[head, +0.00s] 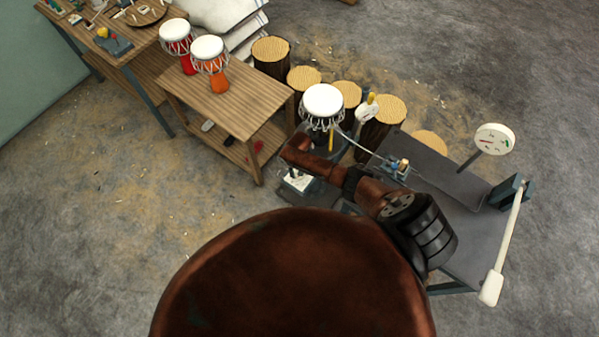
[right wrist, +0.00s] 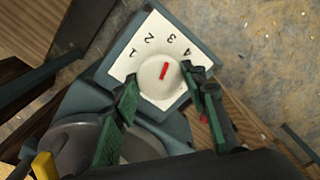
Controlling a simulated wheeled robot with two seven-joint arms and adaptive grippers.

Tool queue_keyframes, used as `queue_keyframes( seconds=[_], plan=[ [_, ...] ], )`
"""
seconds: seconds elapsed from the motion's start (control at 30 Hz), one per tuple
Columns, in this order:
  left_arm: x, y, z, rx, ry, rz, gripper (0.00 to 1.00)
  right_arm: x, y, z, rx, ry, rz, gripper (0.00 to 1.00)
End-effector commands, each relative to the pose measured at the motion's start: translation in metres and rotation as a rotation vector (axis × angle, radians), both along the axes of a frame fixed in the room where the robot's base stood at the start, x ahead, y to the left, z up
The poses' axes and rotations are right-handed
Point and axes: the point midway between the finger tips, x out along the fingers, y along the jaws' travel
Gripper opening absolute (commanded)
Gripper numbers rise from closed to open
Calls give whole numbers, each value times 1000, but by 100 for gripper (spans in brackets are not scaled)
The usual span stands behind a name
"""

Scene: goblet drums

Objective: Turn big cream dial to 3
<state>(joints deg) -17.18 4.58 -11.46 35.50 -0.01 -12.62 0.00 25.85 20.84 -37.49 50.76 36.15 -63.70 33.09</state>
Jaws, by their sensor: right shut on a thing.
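The big cream dial (right wrist: 159,78) is round, with a red mark on its face. It sits on a white plate (right wrist: 128,66) with numerals 1 to 4, seen upside down in the right wrist view. The red mark points up and slightly right, roughly toward the 3. My right gripper (right wrist: 162,86) is shut on the dial, its green-padded fingers at the dial's left and right sides. In the head view the dial's box (head: 297,182) is small, below the drum stand, and my arm hides part of it. My left gripper is not in view.
A white-topped drum (head: 323,101) stands just beyond my right arm. A wooden bench (head: 225,112) with two drums is at left. Log stumps (head: 271,52) stand behind. A grey table (head: 440,170) with a cream-handled lever (head: 507,245) is at right. Floor at left is clear.

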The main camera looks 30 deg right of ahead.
Motion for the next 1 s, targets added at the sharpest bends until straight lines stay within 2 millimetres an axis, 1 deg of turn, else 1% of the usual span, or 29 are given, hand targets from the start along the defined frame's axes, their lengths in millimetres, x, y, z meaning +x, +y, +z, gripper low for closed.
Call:
queue_keyframes(
  seconds=[0.03,0.07,0.3,0.57,0.73,0.87,1.0],
  plan=[
    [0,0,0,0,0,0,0,1,0,0,0,-2,1,15],
    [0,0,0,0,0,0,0,1,0,0,0,-2,1,41],
    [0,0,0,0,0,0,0,1,0,0,0,-2,1,57],
    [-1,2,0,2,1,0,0,0,0,1,0,-1,1,57],
    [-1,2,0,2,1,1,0,1,0,8,1,-1,2,57],
    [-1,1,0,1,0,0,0,1,0,24,2,-4,1,57],
    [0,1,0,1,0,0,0,0,0,49,1,-3,3,57]
  ],
)
